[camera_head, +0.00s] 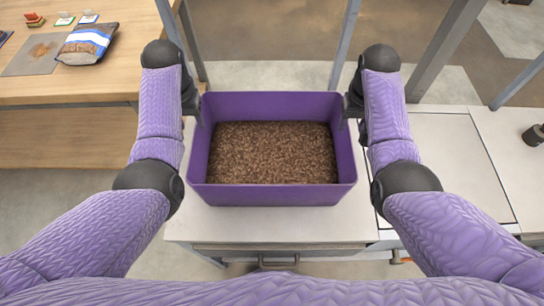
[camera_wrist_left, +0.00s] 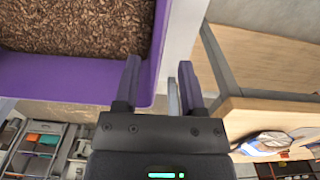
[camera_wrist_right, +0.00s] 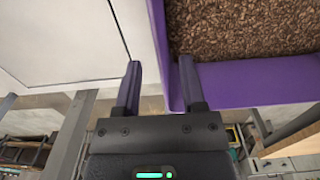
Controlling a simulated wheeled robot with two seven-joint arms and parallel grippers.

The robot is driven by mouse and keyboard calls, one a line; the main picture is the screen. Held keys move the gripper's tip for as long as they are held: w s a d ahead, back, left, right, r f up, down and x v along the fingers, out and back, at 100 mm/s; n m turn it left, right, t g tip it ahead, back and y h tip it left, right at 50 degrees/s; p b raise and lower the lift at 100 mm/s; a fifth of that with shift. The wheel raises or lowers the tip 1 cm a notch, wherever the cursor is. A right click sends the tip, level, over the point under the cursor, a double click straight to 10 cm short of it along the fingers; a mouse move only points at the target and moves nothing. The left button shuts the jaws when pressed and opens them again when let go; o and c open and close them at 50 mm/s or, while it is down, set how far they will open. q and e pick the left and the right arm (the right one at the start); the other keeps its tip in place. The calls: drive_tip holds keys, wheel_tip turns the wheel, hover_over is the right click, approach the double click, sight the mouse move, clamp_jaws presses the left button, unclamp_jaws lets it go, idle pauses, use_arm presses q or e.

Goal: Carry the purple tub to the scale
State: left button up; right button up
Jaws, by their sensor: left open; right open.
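The purple tub (camera_head: 270,195), full of brown pellets (camera_head: 272,152), sits upright on the white worktop (camera_head: 215,225) in front of me. My left gripper (camera_head: 198,112) is at the tub's left wall. In the left wrist view its open fingers (camera_wrist_left: 160,85) appear on either side of the purple wall (camera_wrist_left: 158,50). My right gripper (camera_head: 350,112) is at the tub's right wall. In the right wrist view its open fingers (camera_wrist_right: 158,85) appear to straddle that wall (camera_wrist_right: 157,30). Neither gripper is closed on it. I cannot clearly identify the scale.
A flat square panel (camera_head: 440,160) is on the worktop at right, with a dark cylinder (camera_head: 533,135) beyond it. A wooden table (camera_head: 125,45) at left holds a filled bag (camera_head: 88,45) and a grey sheet (camera_head: 40,58) with spilled pellets. Metal posts (camera_head: 345,40) stand behind the tub.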

sight(195, 132)
use_arm(q)
wheel_tip(195, 132, down, 7)
drive_tip(key=shift+f, duration=0.1)
use_arm(e)
wheel_tip(195, 132, down, 7)
drive_tip(key=shift+f, duration=0.15)
use_arm(q)
clamp_jaws()
use_arm(e)
clamp_jaws()
idle(0.9)
